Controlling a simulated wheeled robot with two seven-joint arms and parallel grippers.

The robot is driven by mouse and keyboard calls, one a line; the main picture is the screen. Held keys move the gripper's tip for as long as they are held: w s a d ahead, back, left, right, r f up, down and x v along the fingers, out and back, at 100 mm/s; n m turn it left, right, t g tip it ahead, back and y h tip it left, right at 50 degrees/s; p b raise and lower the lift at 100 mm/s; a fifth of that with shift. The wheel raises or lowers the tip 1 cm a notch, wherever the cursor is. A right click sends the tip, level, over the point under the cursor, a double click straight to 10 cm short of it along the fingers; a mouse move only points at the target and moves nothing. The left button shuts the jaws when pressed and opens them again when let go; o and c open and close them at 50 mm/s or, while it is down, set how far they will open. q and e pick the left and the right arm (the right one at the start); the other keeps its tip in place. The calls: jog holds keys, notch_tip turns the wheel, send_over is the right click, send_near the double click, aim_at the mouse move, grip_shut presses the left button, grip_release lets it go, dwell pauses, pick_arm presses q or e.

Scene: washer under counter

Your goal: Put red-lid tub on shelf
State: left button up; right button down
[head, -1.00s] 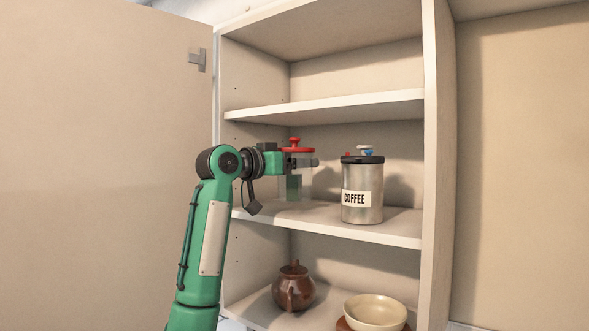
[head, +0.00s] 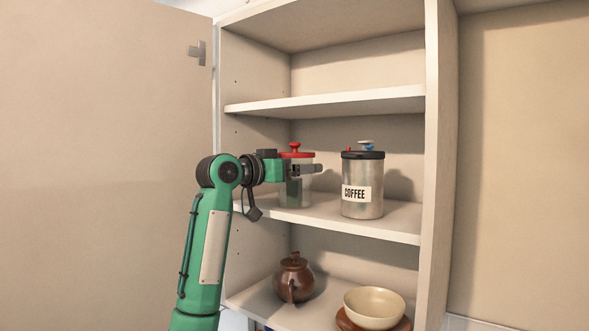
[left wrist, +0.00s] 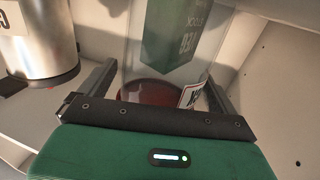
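The red-lid tub (head: 296,190), clear with a red knobbed lid and green contents, is upright at the left of the middle shelf (head: 395,226). Its base appears at the shelf surface, but contact is hard to confirm. My left gripper (head: 304,169) is at the tub's upper body, just under the lid. In the left wrist view, the tub (left wrist: 175,40) is between the two fingers of my left gripper (left wrist: 162,72); whether both fingers press on it is unclear. My right gripper is not in view.
A steel COFFEE canister (head: 362,205) stands right of the tub on the same shelf. A brown teapot (head: 293,279) and a cream bowl (head: 374,308) are on the shelf below. The upper shelf (head: 340,102) is empty. An open door panel (head: 100,150) is at the left.

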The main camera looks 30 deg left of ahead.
pick_arm(q)
jog(key=shift+r, duration=0.1)
jog(key=shift+s+a+b, duration=0.25)
jog(key=shift+s+b, duration=0.2)
jog(key=shift+b, duration=0.1)
jog(key=b+v, duration=0.6)
jog(key=v, duration=0.5)
jog(key=shift+d, duration=0.1)
